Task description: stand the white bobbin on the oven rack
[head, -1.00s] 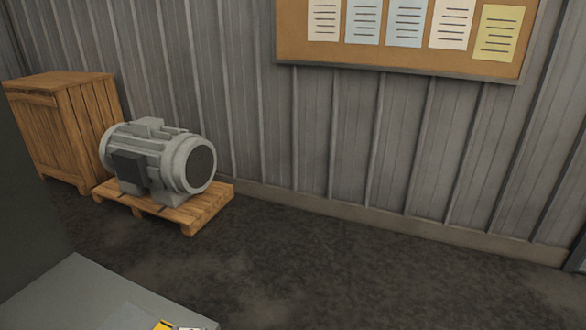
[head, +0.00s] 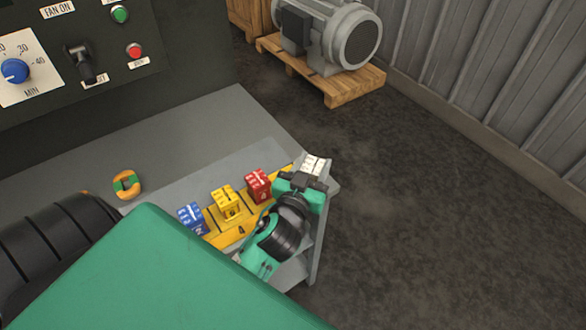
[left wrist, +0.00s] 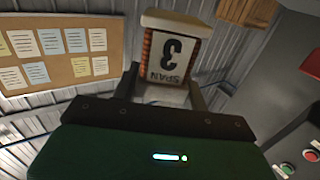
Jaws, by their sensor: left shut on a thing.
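The white bobbin (head: 314,164) is at the right end of the grey bench in the head view. My left gripper (head: 304,180) is shut on it and hides its lower part. Blue (head: 192,219), yellow (head: 227,204) and red (head: 258,186) bobbins stand in a row on a yellow strip (head: 228,237). I cannot tell whether the white bobbin touches the bench. No oven rack is clearly recognisable. My right gripper is out of view.
A dark control panel (head: 110,85) with a blue dial stands behind the bench (head: 210,120). A small orange and green ring-like thing (head: 127,184) lies on the bench's left part. A grey motor (head: 325,35) on a pallet (head: 350,88) stands beyond on the floor.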

